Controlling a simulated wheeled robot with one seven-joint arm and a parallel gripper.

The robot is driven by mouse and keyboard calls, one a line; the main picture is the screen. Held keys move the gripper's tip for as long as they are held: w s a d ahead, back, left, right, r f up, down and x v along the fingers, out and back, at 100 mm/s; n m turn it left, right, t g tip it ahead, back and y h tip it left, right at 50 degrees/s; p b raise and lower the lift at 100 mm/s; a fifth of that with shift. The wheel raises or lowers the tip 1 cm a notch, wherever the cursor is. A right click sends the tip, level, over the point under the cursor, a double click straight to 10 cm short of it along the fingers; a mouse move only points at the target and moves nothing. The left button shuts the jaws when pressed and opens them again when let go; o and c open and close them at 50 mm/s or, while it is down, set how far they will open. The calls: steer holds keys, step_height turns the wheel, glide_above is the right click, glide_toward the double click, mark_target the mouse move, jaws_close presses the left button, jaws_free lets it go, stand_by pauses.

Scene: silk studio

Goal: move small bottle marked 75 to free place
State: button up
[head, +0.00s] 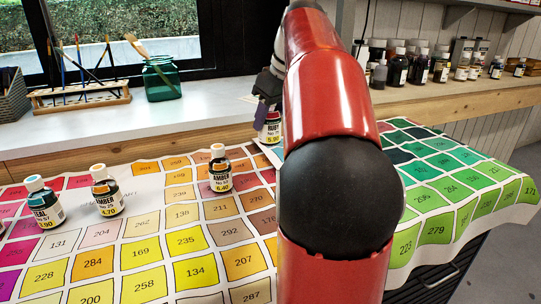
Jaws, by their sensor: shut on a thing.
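A small bottle with a yellow-and-white label reading RUBY (271,128) is at the far side of the colour chart, just left of my red arm. Its number is too small to read surely. My gripper (266,101) is shut on the top of this bottle, which looks upright. My arm hides part of the gripper and the area to the right. I cannot tell whether the bottle's base touches the chart. The printed colour chart (146,226) with numbered squares covers the table.
An AMBER bottle (219,170) stands nearest to the held bottle. Another AMBER bottle (106,192) and a TEAL bottle (44,203) stand at left. The sill holds a brush rack (80,97), a green jar (161,78) and several bottles. The chart's front middle is clear.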

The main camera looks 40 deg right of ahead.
step_height(320, 180, down, 10)
steer(key=shift+r+b, duration=0.2)
steer(key=shift+b, duration=0.5)
steer(key=shift+f, duration=0.15)
steer(key=o, duration=1)
steer(key=shift+o, duration=0.2)
steer(key=shift+r, duration=0.3)
steer(key=p+v, duration=0.1)
steer(key=v, duration=1)
steer(key=shift+s+r+p, duration=0.2)
steer(key=shift+r+p, duration=0.1)
steer(key=shift+p, duration=0.1)
